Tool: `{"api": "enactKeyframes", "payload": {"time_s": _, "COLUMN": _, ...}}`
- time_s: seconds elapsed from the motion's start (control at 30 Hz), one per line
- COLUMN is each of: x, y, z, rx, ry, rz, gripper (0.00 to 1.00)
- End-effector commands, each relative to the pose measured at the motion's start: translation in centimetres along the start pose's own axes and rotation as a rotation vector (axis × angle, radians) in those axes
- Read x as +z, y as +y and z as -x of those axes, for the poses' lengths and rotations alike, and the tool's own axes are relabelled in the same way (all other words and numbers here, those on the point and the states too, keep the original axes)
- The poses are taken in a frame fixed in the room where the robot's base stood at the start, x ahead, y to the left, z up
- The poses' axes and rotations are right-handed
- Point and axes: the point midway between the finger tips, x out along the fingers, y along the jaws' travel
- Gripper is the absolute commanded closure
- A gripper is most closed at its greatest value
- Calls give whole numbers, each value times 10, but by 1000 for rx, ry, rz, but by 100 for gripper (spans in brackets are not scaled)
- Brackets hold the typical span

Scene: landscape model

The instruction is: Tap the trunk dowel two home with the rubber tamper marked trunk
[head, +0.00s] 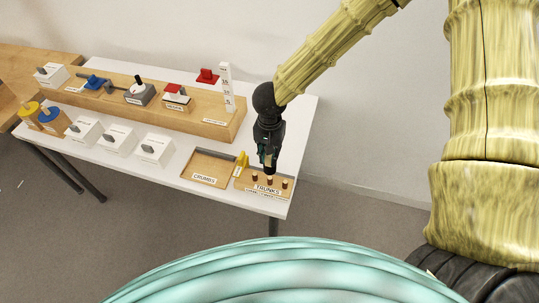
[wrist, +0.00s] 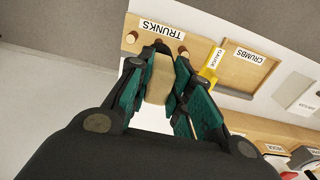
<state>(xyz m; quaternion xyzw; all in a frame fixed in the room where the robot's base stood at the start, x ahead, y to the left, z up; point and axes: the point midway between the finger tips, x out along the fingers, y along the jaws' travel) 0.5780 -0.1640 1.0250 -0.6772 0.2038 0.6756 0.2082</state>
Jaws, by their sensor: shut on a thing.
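My gripper (head: 268,168) points down over the wooden TRUNKS board (head: 243,183) at the table's front right corner. In the wrist view its teal fingers (wrist: 160,66) are shut on a beige block-like piece, seemingly the rubber tamper (wrist: 159,82); no marking on it is readable. Brown dowels stand in the board: a left one (head: 254,176) and a right one (head: 285,183) in the head view.
A CRUMBS tray (head: 204,168) and a yellow gauge (head: 242,160) lie left of the board, the gauge very near my gripper. White blocks (head: 118,138) and a long wooden rack (head: 205,126) with tools stand further left and behind.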

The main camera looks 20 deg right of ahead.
Motion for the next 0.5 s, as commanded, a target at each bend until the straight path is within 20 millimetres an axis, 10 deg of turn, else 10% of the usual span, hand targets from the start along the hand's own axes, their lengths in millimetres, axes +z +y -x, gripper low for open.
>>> {"api": "enactKeyframes", "payload": {"time_s": 0.5, "x": 0, "y": 0, "z": 18, "rx": 0, "ry": 1, "rz": 1, "gripper": 100}}
